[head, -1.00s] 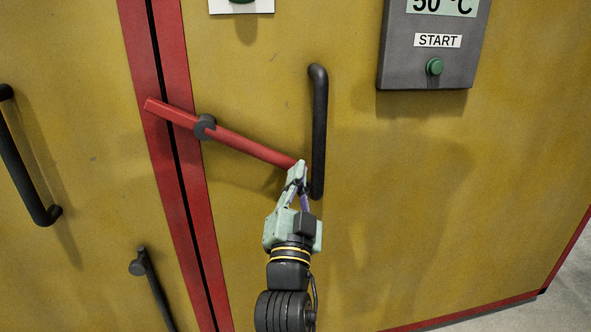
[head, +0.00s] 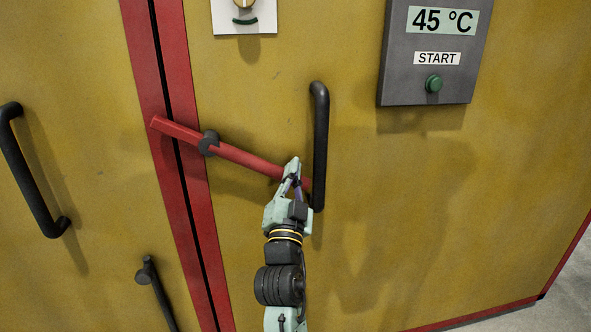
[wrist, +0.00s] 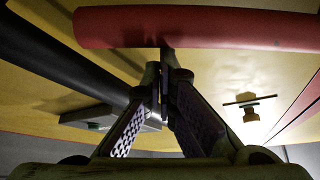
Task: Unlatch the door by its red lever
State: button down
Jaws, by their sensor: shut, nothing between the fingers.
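The red lever (head: 245,158) lies slantwise across the red door seam on a dark pivot (head: 209,144). Its left end is high, over the seam, and its right end is low, beside the black door handle (head: 320,145). My gripper (head: 292,166) is at the lever's right part, its fingertips overlapping the bar in the head view. In the wrist view the fingertips (wrist: 165,68) meet, empty, right by the lever (wrist: 200,27), which crosses the top of the picture. I cannot tell whether they touch it. The handle (wrist: 60,65) runs along the left there.
A dial plate (head: 245,18) is at the top. Another black handle (head: 30,170) is on the left door.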

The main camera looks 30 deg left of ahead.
jog(key=shift+s+a+f+m+h+b, duration=0.2)
jog(key=shift+f+m+h+b, duration=0.3)
jog(key=shift+b, duration=0.65)
jog(key=shift+f, duration=0.2)
jog(key=s+a+f+m+g+h+b, duration=0.2)
jog(key=s+a+f+m+h+b, duration=0.3)
jog(key=b, duration=1.3)
jog(key=shift+s+a+f+m+g, duration=0.3)
jog(key=shift+s+a+f+m, duration=2.4)
jog(key=shift+m, duration=0.9)
jog(key=shift+w+a+r, duration=0.1)
jog(key=shift+w+a, duration=0.15)
jog(key=shift+a, duration=0.05)
